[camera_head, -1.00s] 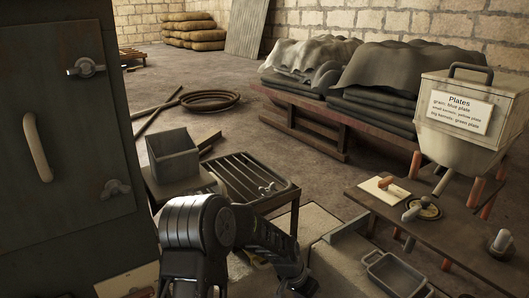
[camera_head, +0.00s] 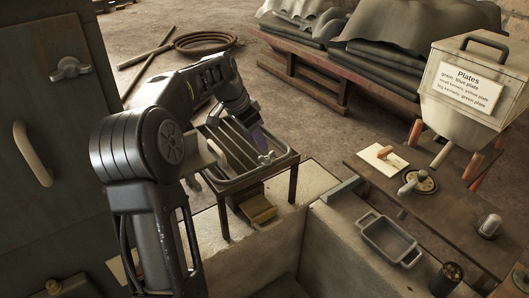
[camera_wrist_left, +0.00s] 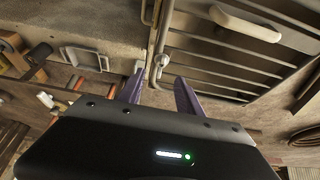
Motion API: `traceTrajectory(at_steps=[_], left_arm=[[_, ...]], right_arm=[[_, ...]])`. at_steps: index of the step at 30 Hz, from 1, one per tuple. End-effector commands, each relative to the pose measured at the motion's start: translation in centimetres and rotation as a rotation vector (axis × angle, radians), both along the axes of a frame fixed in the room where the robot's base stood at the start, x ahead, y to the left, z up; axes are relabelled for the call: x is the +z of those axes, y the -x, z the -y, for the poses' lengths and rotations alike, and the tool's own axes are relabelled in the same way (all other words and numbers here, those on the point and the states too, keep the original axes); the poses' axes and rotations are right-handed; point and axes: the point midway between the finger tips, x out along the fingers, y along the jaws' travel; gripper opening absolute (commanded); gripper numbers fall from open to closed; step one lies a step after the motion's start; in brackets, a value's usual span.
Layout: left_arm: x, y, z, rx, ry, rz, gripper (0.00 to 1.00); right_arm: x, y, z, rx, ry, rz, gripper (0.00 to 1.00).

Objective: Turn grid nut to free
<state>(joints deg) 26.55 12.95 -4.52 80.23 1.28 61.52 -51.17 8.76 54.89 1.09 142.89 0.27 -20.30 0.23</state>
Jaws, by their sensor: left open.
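The grid (camera_head: 226,185) is a dark frame of long slats on legs, in the middle of the head view. The grid nut (camera_head: 266,158), a small pale winged nut, sits at its near right end. My left gripper (camera_head: 260,142) is open, with purple fingers just above the nut; the head view does not show clear contact. In the left wrist view the fingers (camera_wrist_left: 158,88) stand apart and point at the edge of the grid (camera_wrist_left: 222,58). A small metal piece there (camera_wrist_left: 160,63), probably the nut, shows between and beyond the fingertips. My right gripper is out of view.
A pale handle (camera_wrist_left: 245,22) sticks up from the grid. A yellowish block (camera_head: 258,210) lies below the grid. A low wall (camera_head: 345,250) and a metal pan (camera_head: 390,242) stand to the right. A bench (camera_head: 450,200) holds small handled tools, and a dark cabinet (camera_head: 50,140) is at left.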

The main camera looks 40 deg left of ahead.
Motion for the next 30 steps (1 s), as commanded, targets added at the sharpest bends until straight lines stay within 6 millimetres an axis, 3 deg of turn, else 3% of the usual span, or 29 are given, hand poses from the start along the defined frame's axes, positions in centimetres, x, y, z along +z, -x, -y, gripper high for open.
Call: traceTrajectory(at_steps=[5,18,28,30], left_arm=[[-1.1,-0.4,0.2,0.000,0.002,-0.004,0.42],[-6.7,-2.6,0.8,0.000,0.002,-0.004,0.42],[-7.3,-2.9,0.8,0.001,0.001,-0.001,0.42],[-7.3,-2.9,0.8,0.001,0.001,-0.001,0.38]], right_arm=[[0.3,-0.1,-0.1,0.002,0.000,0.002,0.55],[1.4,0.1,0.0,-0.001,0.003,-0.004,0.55],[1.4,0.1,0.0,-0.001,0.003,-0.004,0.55],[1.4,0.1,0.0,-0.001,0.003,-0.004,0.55]])
